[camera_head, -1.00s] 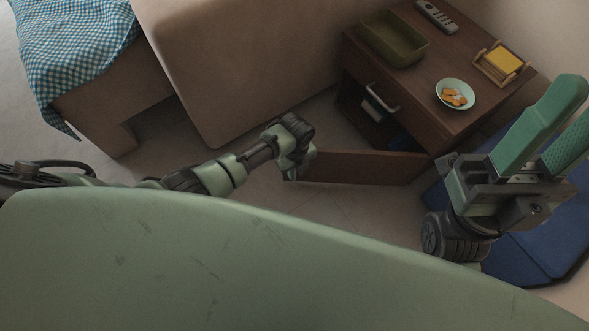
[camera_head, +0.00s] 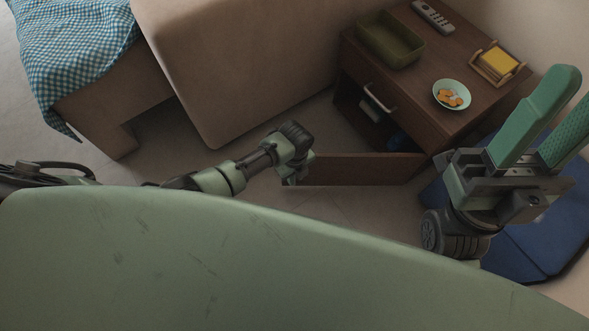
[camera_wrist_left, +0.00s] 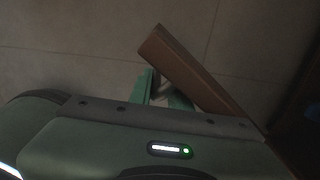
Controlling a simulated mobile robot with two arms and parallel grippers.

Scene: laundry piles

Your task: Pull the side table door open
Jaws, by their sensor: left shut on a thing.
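The brown side table (camera_head: 465,122) stands at the upper right in the head view. Its lower door (camera_head: 360,168) stands wide open, swung out from the right front corner. My left gripper (camera_head: 290,176) is at the door's free end. In the left wrist view, the green fingers of my left gripper (camera_wrist_left: 163,90) are shut on the door handle (camera_wrist_left: 161,92) beside the door (camera_wrist_left: 190,70); the handle is mostly hidden. My right gripper (camera_head: 572,100) is raised at the right, its green fingers apart and empty.
On the table top are an olive bin (camera_head: 391,42), a remote (camera_head: 433,16), a bowl of snacks (camera_head: 451,94) and a holder with yellow notes (camera_head: 499,63). A beige sofa (camera_head: 230,60) stands left of the table. A blue folded item (camera_head: 540,240) lies at the right.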

